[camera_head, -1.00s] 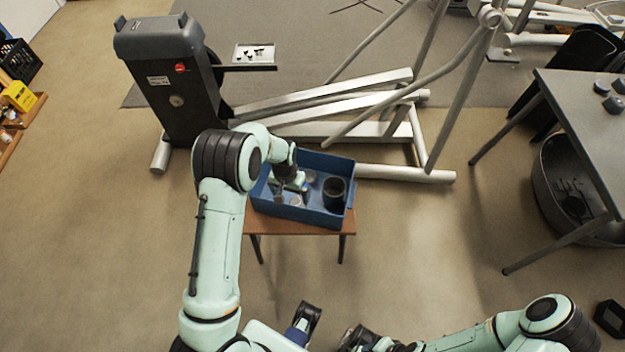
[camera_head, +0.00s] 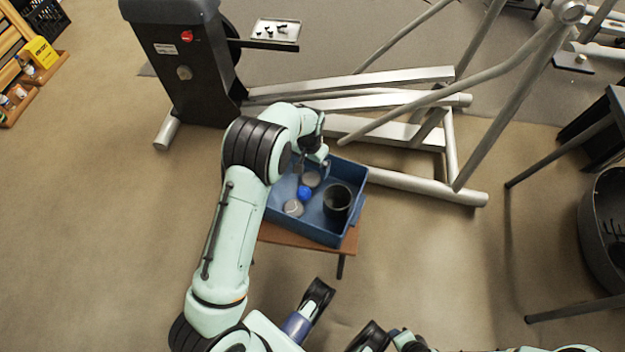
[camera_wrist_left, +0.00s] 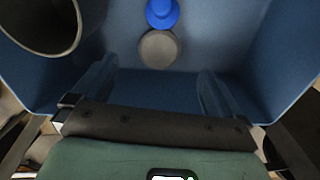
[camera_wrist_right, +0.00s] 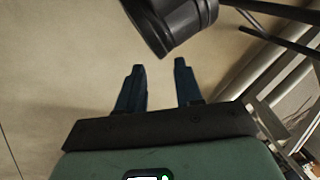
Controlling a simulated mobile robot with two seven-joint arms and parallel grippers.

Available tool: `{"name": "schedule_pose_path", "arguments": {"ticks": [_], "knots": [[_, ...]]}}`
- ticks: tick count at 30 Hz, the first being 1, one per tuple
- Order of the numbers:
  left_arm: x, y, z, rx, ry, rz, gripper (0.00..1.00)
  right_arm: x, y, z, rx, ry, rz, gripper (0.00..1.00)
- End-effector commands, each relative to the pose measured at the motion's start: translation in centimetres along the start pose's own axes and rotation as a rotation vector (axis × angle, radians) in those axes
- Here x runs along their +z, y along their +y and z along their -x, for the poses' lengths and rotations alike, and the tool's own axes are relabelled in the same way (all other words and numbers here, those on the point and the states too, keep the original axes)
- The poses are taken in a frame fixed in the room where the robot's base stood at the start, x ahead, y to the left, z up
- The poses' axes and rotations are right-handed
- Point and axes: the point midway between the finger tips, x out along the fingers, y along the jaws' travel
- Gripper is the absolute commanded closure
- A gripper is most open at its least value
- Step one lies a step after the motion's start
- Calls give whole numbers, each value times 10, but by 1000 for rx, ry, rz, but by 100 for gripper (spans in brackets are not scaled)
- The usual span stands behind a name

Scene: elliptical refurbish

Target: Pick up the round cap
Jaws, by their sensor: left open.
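Two round grey caps lie in the blue bin: one (camera_head: 311,178) close to my left gripper, the other (camera_head: 293,208) nearer the bin's front left. I cannot tell which of them is the named cap. A blue knob-like piece (camera_head: 304,192) lies between them. My left gripper (camera_head: 315,164) is over the far side of the bin, open and empty. In the left wrist view, a grey cap (camera_wrist_left: 159,49) lies beyond and between the spread fingers (camera_wrist_left: 160,92), apart from them, touching or next to the blue piece (camera_wrist_left: 162,12). My right gripper (camera_wrist_right: 160,85) is open and empty above the floor.
A dark open cup (camera_head: 337,202) stands in the bin's right part. The bin's walls (camera_head: 300,230) enclose the parts, and it sits on a small wooden stool (camera_head: 285,240). The elliptical machine's grey frame (camera_head: 400,185) is right behind. The floor in front is clear.

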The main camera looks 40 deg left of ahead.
Motion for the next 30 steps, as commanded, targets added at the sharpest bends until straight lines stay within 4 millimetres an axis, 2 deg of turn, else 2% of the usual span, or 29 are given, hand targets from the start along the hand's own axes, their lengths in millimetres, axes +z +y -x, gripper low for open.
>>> {"name": "schedule_pose_path", "arguments": {"ticks": [1,3,11,19,22,27,28,30], "knots": [[0,0,-12,-1,-3,0,0,-4,1,-4,1,9,-1,65],[0,0,-20,-1,-2,0,0,-7,2,-6,1,20,-2,65],[-1,0,-34,0,0,0,0,-14,4,-11,3,42,-3,65],[-2,-1,-74,0,-1,1,0,-35,9,-25,7,99,-8,65],[-2,-1,-80,0,0,1,0,-39,10,-26,7,112,-8,65],[-2,-1,-78,0,1,0,0,-39,10,-25,7,112,-8,65],[-2,-1,-78,0,1,0,6,-39,10,-25,7,112,-8,65],[-2,0,-78,0,1,0,29,-39,10,-25,7,111,-8,65]]}}
